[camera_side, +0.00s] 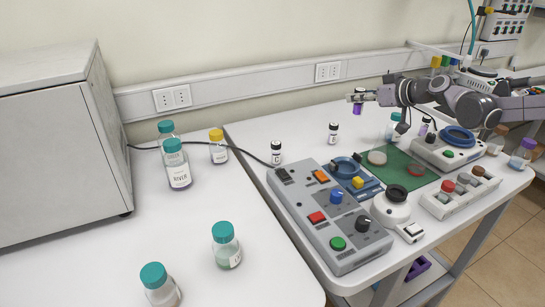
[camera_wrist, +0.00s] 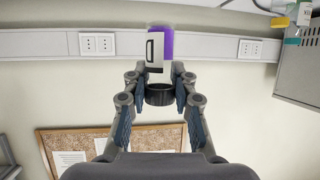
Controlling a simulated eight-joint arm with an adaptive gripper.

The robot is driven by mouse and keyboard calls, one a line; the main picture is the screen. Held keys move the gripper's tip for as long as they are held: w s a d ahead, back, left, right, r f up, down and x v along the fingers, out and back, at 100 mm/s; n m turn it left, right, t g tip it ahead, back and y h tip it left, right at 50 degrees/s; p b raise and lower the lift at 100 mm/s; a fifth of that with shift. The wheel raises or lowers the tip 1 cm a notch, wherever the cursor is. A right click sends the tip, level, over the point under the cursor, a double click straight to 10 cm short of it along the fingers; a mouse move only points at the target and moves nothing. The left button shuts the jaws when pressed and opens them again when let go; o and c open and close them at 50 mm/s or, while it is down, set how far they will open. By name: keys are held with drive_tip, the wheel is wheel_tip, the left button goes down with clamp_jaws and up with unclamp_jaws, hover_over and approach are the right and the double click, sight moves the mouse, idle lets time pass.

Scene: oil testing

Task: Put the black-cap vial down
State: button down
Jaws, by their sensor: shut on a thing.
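My gripper (camera_side: 365,96) is shut on a black-cap vial (camera_side: 358,107) with a white label and purple contents, held upright in the air above the white table. In the wrist view the fingers (camera_wrist: 160,88) close from both sides around the black cap (camera_wrist: 160,96). The white label (camera_wrist: 155,54) and purple body (camera_wrist: 167,43) stick out beyond the fingertips. The vial touches nothing but my gripper.
A grey control box (camera_side: 340,262) with coloured knobs, a green mat (camera_side: 405,168) and a white rack (camera_side: 437,208) of capped vials occupy the table. Teal-cap bottles (camera_side: 226,247) stand on the left bench. Clear table lies around the rear small vial.

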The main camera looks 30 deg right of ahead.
drive_tip(key=s+a+n+g+y, duration=0.2)
drive_tip(key=a+n+y, duration=0.2)
drive_tip(key=a, duration=1.3)
drive_tip(key=s+a+n+g+y, duration=0.2)
drive_tip(key=a+n+y, duration=0.15)
drive_tip(key=a, duration=1.35)
drive_tip(key=a+f, duration=0.3)
drive_tip(key=f, duration=0.1)
drive_tip(key=a+f, duration=0.3)
drive_tip(key=a, duration=0.1)
drive_tip(key=s+a+f, duration=0.1)
drive_tip(key=a+f, duration=0.3)
drive_tip(key=shift+a+f, duration=0.15)
drive_tip(key=shift+f, duration=2.25)
drive_tip(key=shift+f, duration=0.1)
drive_tip(key=c, duration=1.1)
unclamp_jaws()
